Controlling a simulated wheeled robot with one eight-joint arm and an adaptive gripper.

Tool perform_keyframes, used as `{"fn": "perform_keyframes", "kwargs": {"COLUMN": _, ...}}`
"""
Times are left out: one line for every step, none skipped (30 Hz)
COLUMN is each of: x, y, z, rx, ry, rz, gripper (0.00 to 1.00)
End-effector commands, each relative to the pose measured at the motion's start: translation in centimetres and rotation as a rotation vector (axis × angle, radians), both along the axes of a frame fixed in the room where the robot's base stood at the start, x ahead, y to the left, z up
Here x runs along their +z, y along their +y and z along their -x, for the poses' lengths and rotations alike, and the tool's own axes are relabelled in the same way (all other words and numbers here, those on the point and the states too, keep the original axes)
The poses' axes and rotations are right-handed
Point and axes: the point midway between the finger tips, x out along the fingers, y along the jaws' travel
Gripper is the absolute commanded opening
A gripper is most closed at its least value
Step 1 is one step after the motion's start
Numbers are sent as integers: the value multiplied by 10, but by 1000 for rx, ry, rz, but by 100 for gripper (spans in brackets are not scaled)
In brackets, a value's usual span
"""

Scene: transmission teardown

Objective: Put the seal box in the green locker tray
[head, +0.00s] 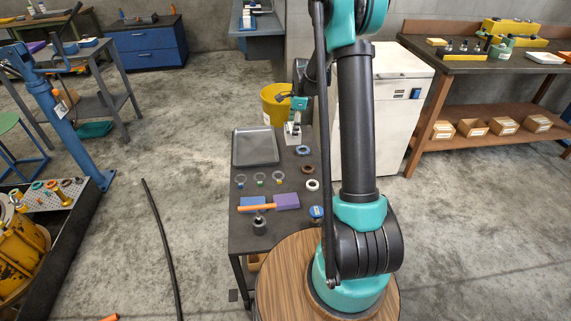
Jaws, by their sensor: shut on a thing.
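My gripper (293,128) hangs at the far end of the dark work table, just right of the grey tray and in front of the yellow bucket. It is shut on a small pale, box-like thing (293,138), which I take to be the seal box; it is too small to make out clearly. I cannot tell whether it touches the table. A green tray-like thing (95,130) lies low under the grey bench at the left; I cannot tell whether it is the green locker tray.
The dark table (240,222) holds a grey tray (255,162), several rings, and a blue-purple block with an orange-handled tool (258,206). A yellow bucket (273,108) and a white cabinet (390,100) stand behind. A black cable (164,240) crosses the open floor at left.

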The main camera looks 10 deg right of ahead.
Motion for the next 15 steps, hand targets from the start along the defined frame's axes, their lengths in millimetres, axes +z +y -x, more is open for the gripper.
{"fn": "perform_keyframes", "kwargs": {"x": -13, "y": 0, "z": 0, "rx": 1, "ry": 0, "rz": 0, "gripper": 42}}
{"fn": "perform_keyframes", "kwargs": {"x": -21, "y": 0, "z": -1, "rx": 1, "ry": 0, "rz": 0, "gripper": 42}}
{"fn": "perform_keyframes", "kwargs": {"x": -31, "y": 0, "z": 0, "rx": 2, "ry": 0, "rz": 0, "gripper": 42}}
{"fn": "perform_keyframes", "kwargs": {"x": -38, "y": 0, "z": 0, "rx": 2, "ry": 0, "rz": 0, "gripper": 42}}
{"fn": "perform_keyframes", "kwargs": {"x": -45, "y": 0, "z": 0, "rx": 2, "ry": 0, "rz": 0, "gripper": 42}}
{"fn": "perform_keyframes", "kwargs": {"x": -55, "y": 0, "z": -1, "rx": 2, "ry": 1, "rz": 0, "gripper": 42}}
{"fn": "perform_keyframes", "kwargs": {"x": -62, "y": 0, "z": 0, "rx": 3, "ry": 1, "rz": 0, "gripper": 42}}
{"fn": "perform_keyframes", "kwargs": {"x": -70, "y": 0, "z": 0, "rx": 3, "ry": 1, "rz": 0, "gripper": 42}}
{"fn": "perform_keyframes", "kwargs": {"x": -80, "y": 0, "z": 0, "rx": 3, "ry": 1, "rz": 0, "gripper": 42}}
{"fn": "perform_keyframes", "kwargs": {"x": -87, "y": 0, "z": 0, "rx": 3, "ry": 1, "rz": 0, "gripper": 42}}
{"fn": "perform_keyframes", "kwargs": {"x": -94, "y": 0, "z": 0, "rx": 3, "ry": 1, "rz": 0, "gripper": 42}}
{"fn": "perform_keyframes", "kwargs": {"x": -103, "y": 0, "z": 0, "rx": 3, "ry": 1, "rz": 0, "gripper": 42}}
{"fn": "perform_keyframes", "kwargs": {"x": -109, "y": 0, "z": 0, "rx": 3, "ry": 1, "rz": 0, "gripper": 42}}
{"fn": "perform_keyframes", "kwargs": {"x": -115, "y": 0, "z": 0, "rx": 3, "ry": 1, "rz": 0, "gripper": 42}}
{"fn": "perform_keyframes", "kwargs": {"x": -122, "y": 0, "z": 0, "rx": 3, "ry": 1, "rz": 0, "gripper": 42}}
